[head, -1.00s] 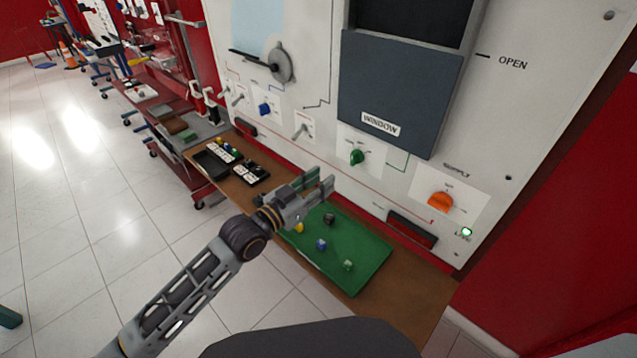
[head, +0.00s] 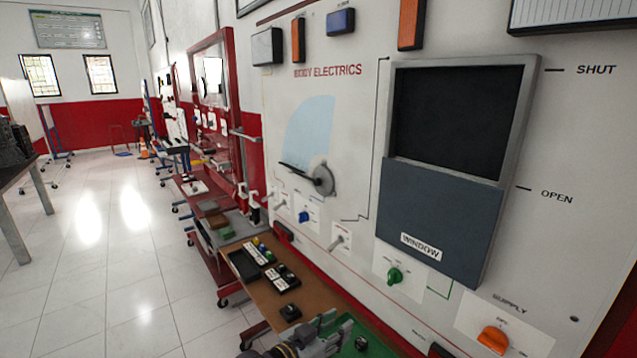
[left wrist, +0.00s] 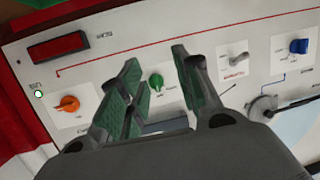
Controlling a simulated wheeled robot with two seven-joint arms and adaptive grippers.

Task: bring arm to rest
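Beyond the fingers is the white electrics board (left wrist: 205,65), with a green knob (left wrist: 156,82) seen through the gap. An orange knob (left wrist: 68,103) is left of it. Most of my left arm is below the head view's edge. My right gripper is not in view.
The brown shelf (head: 312,300) runs below the board and carries a black tray (head: 243,265) and a small black part (head: 290,312). The grey window panel (head: 440,215) sticks out from the board.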

